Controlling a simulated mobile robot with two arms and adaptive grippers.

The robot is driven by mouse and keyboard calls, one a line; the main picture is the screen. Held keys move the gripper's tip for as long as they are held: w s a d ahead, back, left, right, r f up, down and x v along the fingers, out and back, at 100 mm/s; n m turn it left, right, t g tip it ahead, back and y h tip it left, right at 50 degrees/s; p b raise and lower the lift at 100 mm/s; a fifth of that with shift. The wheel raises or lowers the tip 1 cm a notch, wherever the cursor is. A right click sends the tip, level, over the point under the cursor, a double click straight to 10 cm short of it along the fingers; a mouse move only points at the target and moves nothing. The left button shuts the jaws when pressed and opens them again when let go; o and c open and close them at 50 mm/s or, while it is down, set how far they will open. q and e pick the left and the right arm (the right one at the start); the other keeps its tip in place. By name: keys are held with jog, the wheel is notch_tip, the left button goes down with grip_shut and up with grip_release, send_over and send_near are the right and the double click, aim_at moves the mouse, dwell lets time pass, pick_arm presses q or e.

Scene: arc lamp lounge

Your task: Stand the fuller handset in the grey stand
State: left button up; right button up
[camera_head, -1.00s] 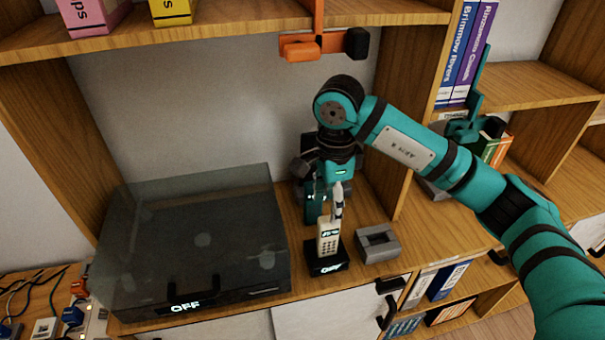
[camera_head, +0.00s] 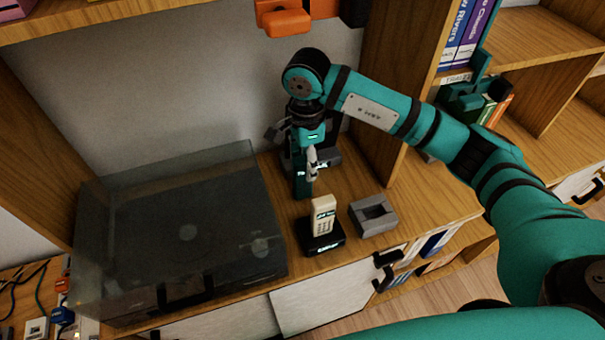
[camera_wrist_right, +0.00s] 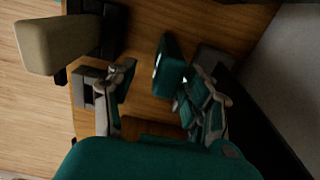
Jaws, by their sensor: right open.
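A cream handset (camera_head: 323,216) stands in a black stand (camera_head: 338,236) with a lit display, near the shelf's front edge. A teal handset (camera_head: 301,185) stands upright behind it, with a small lit display. The lit readings are too small to read. The grey stand (camera_head: 373,216) is empty, right of the black stand. My right gripper (camera_head: 312,165) points down by the teal handset. In the right wrist view, my right gripper (camera_wrist_right: 158,78) has its fingers apart, with the teal handset (camera_wrist_right: 171,66) around the gap. I cannot tell whether they touch it. My left gripper is not in view.
A smoky clear-lidded case (camera_head: 180,235) fills the shelf on the left. A wooden upright (camera_head: 385,110) bounds the bay on the right, and an orange hanging fixture (camera_head: 285,20) is above. Another dark stand (camera_head: 326,157) is behind the gripper. Little bare shelf shows between.

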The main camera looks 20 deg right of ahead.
aim_at(303, 175)
jog(key=shift+w+a+f, duration=0.1)
jog(key=shift+f, duration=0.5)
jog(key=f, duration=0.1)
jog(key=f+p, duration=0.1)
jog(key=f, duration=0.1)
jog(key=shift+w+a+f+p, duration=0.15)
jog(key=shift+w+f+p, duration=0.1)
jog(key=shift+p, duration=0.1)
jog(key=shift+f, duration=0.5)
grip_shut()
